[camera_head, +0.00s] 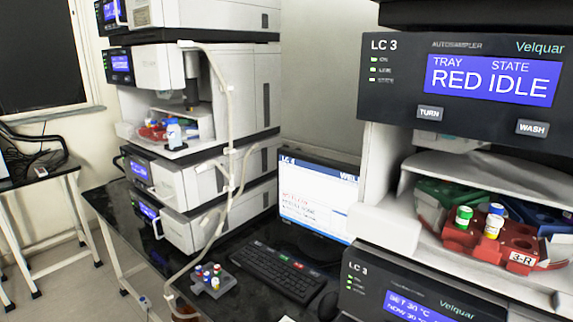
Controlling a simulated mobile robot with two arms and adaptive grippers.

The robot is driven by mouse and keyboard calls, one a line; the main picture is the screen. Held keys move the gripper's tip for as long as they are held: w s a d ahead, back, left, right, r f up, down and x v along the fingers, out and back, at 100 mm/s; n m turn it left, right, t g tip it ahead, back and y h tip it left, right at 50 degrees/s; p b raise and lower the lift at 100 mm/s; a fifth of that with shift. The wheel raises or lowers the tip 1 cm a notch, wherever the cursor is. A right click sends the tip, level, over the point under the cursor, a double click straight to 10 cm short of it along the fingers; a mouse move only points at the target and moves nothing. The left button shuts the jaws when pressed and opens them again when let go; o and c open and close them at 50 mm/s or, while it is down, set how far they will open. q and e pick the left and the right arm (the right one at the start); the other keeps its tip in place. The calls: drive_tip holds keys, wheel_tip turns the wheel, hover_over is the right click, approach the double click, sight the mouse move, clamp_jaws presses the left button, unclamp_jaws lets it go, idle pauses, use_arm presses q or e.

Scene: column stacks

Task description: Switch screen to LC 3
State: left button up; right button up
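A computer monitor (316,200) stands on the black bench between two column stacks. It is lit, with a dark blue header whose small label seems to read LC 3, and large letters "WEL" cut off at the right. Red and dark text lines show below on white. A black keyboard (278,270) lies in front of it, and a dark mouse (328,306) is partly visible beside the right stack. The LC 3 autosampler panel (468,85) at the right shows TRAY RED, STATE IDLE, with TURN (430,113) and WASH (533,128) buttons. Neither of my grippers is in view.
A grey vial rack (213,283) stands left of the keyboard. Pale tubing (229,140) hangs along the left stack.

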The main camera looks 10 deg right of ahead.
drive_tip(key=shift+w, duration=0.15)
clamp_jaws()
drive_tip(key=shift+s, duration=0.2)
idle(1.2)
